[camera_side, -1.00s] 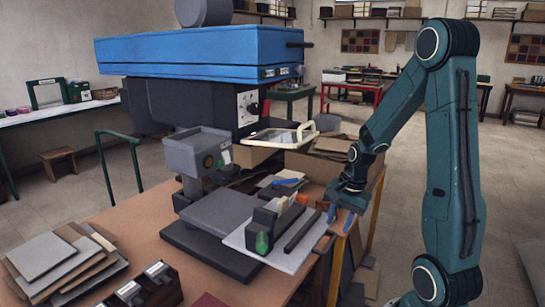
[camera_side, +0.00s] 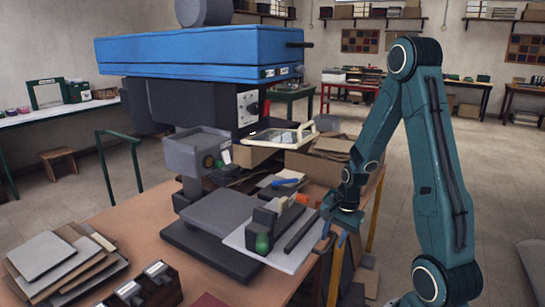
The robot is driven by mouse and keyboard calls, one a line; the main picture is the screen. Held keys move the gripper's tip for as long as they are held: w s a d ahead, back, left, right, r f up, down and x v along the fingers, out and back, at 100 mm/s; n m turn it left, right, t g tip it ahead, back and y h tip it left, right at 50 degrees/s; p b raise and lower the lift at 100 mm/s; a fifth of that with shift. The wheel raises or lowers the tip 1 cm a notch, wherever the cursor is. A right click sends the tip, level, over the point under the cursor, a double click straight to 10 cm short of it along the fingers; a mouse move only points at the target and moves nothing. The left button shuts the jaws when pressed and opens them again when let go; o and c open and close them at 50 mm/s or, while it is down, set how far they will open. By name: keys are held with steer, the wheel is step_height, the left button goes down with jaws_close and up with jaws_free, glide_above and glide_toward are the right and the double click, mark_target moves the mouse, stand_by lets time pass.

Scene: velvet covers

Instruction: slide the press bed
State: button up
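A grey flat plate (camera_side: 218,210), which looks like the press bed, rests on a wider dark base (camera_side: 205,250) on the wooden table. A small grey press head (camera_side: 193,152) stands behind it. A pale board (camera_side: 287,257) lies at the plate's right, carrying a dark block with a green knob (camera_side: 263,243) and a dark bar (camera_side: 302,229). My gripper (camera_side: 334,238) points down at the table's right edge, right of the pale board.
A large blue-topped machine (camera_side: 205,52) with a side handle overhangs the back of the table. A cardboard box (camera_side: 322,165) sits at the back right. Stacked sheets (camera_side: 62,265) and a dark rack (camera_side: 145,285) occupy the front left. Bare wood shows at the table's front.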

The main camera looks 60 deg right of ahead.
mark_target(305, 226)
jaws_close()
steer(key=shift+w, duration=0.1)
steer(key=w, duration=0.9)
steer(key=shift+s, duration=0.1)
jaws_free()
steer(key=shift+r, duration=0.2)
step_height(305, 226, up, 13)
steer(key=s, duration=0.2)
steer(key=shift+s, duration=0.3)
